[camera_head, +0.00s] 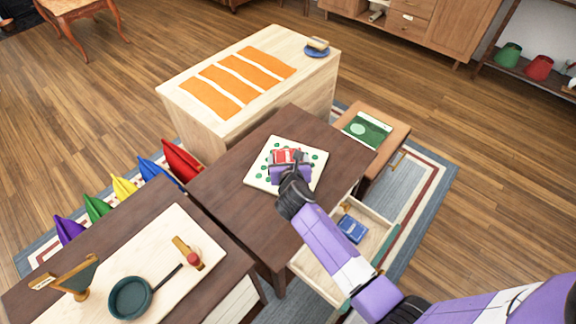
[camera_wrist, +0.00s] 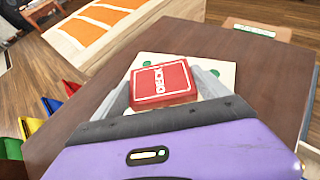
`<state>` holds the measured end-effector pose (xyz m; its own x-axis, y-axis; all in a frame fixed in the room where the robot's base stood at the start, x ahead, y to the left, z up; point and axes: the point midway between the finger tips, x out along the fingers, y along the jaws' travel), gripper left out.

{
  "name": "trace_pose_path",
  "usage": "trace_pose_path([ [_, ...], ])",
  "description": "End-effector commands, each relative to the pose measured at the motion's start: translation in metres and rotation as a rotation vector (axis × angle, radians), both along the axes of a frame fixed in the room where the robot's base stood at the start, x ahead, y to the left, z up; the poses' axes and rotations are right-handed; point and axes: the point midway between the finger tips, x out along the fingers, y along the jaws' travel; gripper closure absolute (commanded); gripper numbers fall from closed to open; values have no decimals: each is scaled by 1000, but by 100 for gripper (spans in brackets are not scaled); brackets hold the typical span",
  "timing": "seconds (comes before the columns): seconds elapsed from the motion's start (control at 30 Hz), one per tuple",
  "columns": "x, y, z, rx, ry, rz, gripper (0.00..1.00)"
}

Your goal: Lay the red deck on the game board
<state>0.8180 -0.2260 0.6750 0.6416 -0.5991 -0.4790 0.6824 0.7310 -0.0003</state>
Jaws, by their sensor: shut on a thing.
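The game board (camera_head: 258,180) is a pale square with green dots on the dark brown table. It also shows behind the deck in the wrist view (camera_wrist: 205,63). The deck is over the middle of the board. I cannot tell whether it touches the board.
A blue deck (camera_head: 352,229) lies in the open drawer (camera_head: 311,262) at the table's front. A pale cabinet with orange strips (camera_head: 226,82) stands behind. A bench (camera_head: 394,138) with a green-and-white item is at right. A pan (camera_head: 130,298) sits at lower left.

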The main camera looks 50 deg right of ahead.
Motion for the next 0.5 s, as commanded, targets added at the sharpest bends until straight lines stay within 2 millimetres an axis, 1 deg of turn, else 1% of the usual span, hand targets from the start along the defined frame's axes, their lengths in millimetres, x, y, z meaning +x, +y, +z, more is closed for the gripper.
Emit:
trace_pose_path([
  [0.03, 0, 0, -11, 0, 1, 0, 59],
  [0.1, 0, -1, -22, -1, 1, 0, 59],
  [0.17, 0, 0, -29, 0, 2, 0, 59],
  [0.5, 0, 0, -30, 0, -1, 1, 59],
])
